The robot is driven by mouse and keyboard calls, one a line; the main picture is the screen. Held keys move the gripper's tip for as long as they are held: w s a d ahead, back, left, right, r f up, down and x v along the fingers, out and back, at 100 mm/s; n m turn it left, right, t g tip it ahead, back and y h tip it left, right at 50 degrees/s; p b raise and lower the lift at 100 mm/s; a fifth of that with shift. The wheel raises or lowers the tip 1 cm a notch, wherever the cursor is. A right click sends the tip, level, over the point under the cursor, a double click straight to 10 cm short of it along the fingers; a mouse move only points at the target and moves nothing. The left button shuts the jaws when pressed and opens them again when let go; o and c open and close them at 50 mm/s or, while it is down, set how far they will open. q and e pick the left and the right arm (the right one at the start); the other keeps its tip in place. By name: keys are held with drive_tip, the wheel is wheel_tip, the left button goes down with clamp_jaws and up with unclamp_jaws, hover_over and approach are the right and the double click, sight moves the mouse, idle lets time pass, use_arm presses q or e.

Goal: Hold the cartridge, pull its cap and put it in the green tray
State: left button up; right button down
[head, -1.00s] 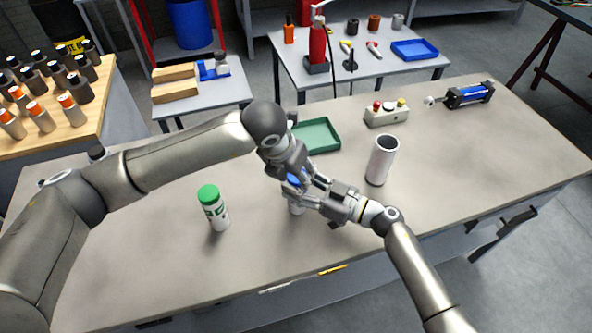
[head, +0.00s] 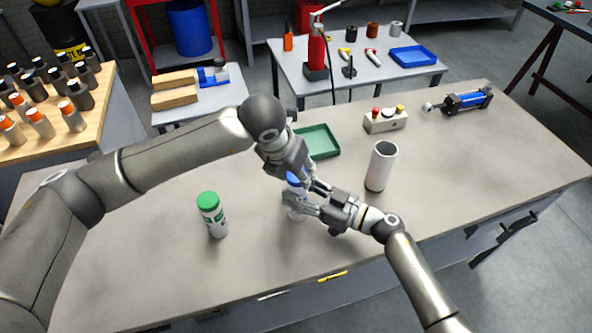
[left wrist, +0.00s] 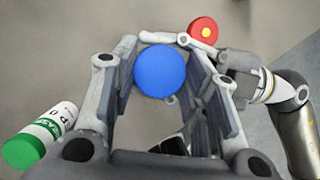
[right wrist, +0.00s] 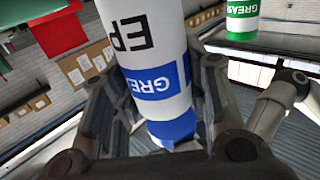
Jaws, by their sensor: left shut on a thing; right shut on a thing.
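The cartridge (head: 297,215) is a white tube with a blue cap (head: 293,179), standing upright on the bench. My left gripper (head: 297,182) comes from above and is shut on the cap, a blue disc between its fingers in the left wrist view (left wrist: 161,71). My right gripper (head: 300,203) is shut on the white body from the side. The right wrist view shows the labelled body (right wrist: 150,50) meeting the blue end (right wrist: 172,130). The fingers hide much of the cartridge. The green tray (head: 320,141) lies empty behind, partly hidden by my left arm.
A green-capped cartridge (head: 213,214) stands to the left. An open white cylinder (head: 380,167) stands right of my grippers. A button box (head: 386,121) and a blue cylinder unit (head: 466,101) are farther back. The front left of the bench is clear.

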use_arm(q)
wheel_tip(320, 180, up, 4)
drive_tip(key=shift+f, duration=0.25)
use_arm(e)
drive_tip(key=shift+s+a+f, duration=0.1)
drive_tip(key=shift+f, duration=0.05)
use_arm(q)
drive_tip(key=shift+a, duration=0.1)
use_arm(e)
drive_tip(key=c, duration=0.7)
unclamp_jaws()
drive_tip(key=shift+c, duration=0.2)
